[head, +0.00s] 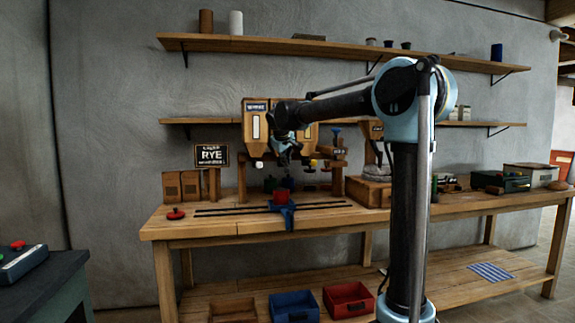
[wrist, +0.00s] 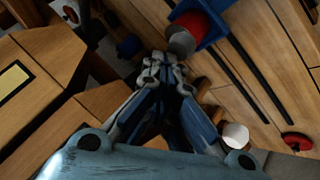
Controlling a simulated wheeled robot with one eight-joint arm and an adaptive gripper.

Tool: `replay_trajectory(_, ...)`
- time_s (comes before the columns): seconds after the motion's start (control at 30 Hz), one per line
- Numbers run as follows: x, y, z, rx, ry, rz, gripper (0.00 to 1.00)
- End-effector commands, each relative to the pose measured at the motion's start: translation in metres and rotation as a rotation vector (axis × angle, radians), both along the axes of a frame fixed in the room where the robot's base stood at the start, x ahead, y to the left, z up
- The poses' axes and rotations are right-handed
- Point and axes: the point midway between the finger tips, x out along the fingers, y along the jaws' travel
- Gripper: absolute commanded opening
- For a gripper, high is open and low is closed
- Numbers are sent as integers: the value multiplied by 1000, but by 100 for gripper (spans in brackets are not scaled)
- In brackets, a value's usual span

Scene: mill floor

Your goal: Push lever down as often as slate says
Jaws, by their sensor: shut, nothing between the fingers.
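The slate (head: 211,156) stands at the left of the bench; "RYE" reads large, and the smaller lines above and below it are too small to read. A wooden dispenser with tall hoppers (head: 255,120) stands right of it. Small coloured knobs, one yellowish-white (head: 313,162), show under the hoppers; I cannot tell for sure which is the lever. My gripper (head: 287,156) is in front of the hoppers and hides part of them. In the wrist view my gripper (wrist: 166,70) is shut and empty, with a white round knob (wrist: 235,136) beside it.
A red cup (head: 281,196) sits in a blue holder (head: 287,215) on the slotted bench (head: 230,227), below my gripper. A red button (head: 176,214) lies at the bench's left. Blue (head: 293,305) and red (head: 348,299) bins stand on the lower shelf.

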Motion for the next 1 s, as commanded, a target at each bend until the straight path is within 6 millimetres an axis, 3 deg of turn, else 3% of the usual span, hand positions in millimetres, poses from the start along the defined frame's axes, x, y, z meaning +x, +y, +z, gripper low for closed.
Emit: replay_trajectory(1.0,0,0,-10,0,0,0,0)
